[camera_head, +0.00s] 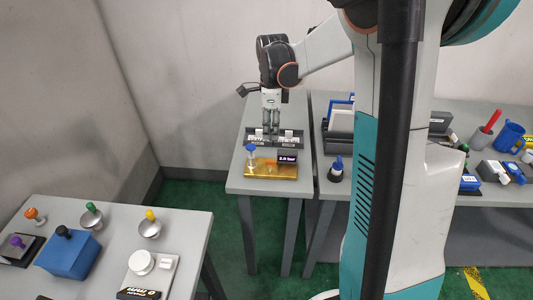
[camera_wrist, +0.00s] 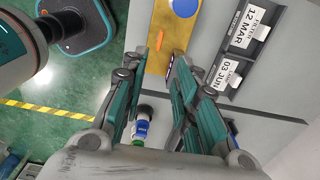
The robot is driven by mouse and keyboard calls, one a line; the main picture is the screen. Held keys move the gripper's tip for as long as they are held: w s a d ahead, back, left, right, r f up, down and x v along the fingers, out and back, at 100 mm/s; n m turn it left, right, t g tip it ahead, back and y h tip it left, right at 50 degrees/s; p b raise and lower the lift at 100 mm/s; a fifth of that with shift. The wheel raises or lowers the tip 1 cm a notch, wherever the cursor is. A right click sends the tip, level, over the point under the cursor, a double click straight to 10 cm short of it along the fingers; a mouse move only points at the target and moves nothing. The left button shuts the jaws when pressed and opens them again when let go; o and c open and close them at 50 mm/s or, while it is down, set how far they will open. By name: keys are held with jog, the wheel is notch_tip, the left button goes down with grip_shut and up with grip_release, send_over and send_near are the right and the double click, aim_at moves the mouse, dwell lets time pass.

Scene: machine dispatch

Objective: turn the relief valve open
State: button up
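The relief valve is most likely the blue knob (camera_head: 251,148) standing on a gold block (camera_head: 272,172) with a small dark pressure display (camera_head: 287,159), on the narrow grey table. In the wrist view the round blue knob (camera_wrist: 184,7) is at the top edge, cut off, on the gold block (camera_wrist: 160,60), with an orange mark (camera_wrist: 160,40) below it. My gripper (camera_head: 270,134) points down above the table, behind the gold block and right of the knob in the head view. In the wrist view my gripper (camera_wrist: 165,58) has its fingers apart with nothing between them.
A dark holder with date cards (camera_wrist: 232,50) is beside the gold block; in the head view the holder (camera_head: 291,138) lies behind it, close to my gripper. A blue-topped black object (camera_head: 337,168) stands on the table to the right. A front-left table (camera_head: 190,225) carries several knobs.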

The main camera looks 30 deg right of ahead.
aim_at(271, 161)
notch_tip(271, 161, down, 14)
jog(key=b, duration=0.3)
jog(key=shift+r, duration=0.2)
grip_shut()
